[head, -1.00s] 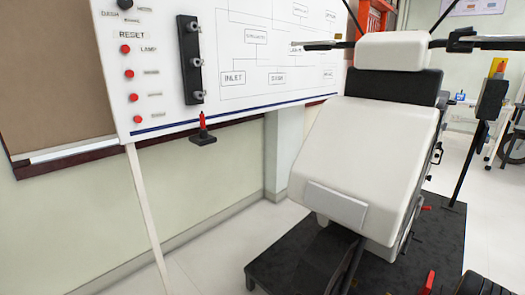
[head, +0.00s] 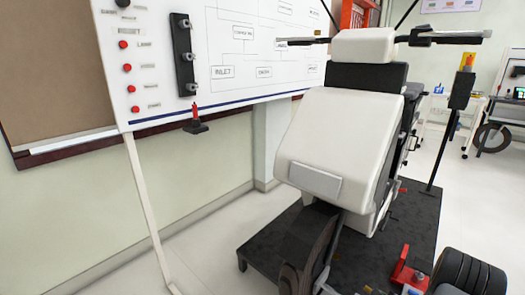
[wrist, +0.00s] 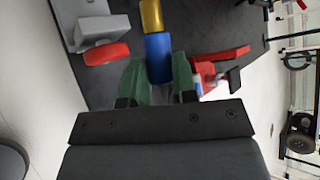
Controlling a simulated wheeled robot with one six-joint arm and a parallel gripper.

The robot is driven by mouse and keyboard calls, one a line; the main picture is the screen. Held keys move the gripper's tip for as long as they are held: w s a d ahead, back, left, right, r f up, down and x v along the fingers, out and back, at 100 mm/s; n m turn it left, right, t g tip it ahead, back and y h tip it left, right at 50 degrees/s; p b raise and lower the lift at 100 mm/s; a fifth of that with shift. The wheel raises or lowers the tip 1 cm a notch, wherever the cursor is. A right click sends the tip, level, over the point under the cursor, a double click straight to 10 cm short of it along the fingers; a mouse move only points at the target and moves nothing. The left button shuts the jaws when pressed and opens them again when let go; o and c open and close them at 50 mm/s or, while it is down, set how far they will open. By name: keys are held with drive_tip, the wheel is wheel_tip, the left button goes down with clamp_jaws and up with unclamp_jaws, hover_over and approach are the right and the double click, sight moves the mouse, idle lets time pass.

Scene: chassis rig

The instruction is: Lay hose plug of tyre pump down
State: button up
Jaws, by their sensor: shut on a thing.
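In the wrist view, my gripper (wrist: 158,68) has its green fingers shut on a blue piece with a yellow end, which I take to be the hose plug (wrist: 157,48). The yellow end points away from my gripper, over a dark surface. The lower part of the plug is hidden between the fingers. I cannot make out the tyre pump or the hose for certain. My gripper does not show in the head view.
In the wrist view, a red bracket (wrist: 222,62) is close right of the fingers, and a grey block (wrist: 101,28) with a red pad (wrist: 106,54) is to the left. The head view shows a dark platform (head: 268,243), a white-covered rig (head: 335,135) and a tyre (head: 468,273).

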drive_tip(key=w+a+r+n+g+y+b, duration=0.1)
drive_tip(key=a+r+n+y, duration=0.1)
drive_tip(key=a+r, duration=0.5)
drive_tip(key=a+r+n+y+b, duration=0.2)
drive_tip(key=a, duration=1)
drive_tip(key=w+a+r+n+g+y+b, duration=0.1)
drive_tip(key=a+r, duration=0.4)
drive_tip(key=a, duration=0.4)
wheel_tip(320, 180, up, 42)
drive_tip(key=w+m+t+h+p, duration=0.1)
drive_tip(key=w+m+p, duration=0.1)
drive_tip(key=p, duration=3.5)
drive_tip(key=shift+w+d+h, duration=0.15)
drive_tip(key=shift+d+h, duration=0.05)
drive_tip(key=shift+h, duration=0.2)
drive_tip(key=shift+f, duration=0.15)
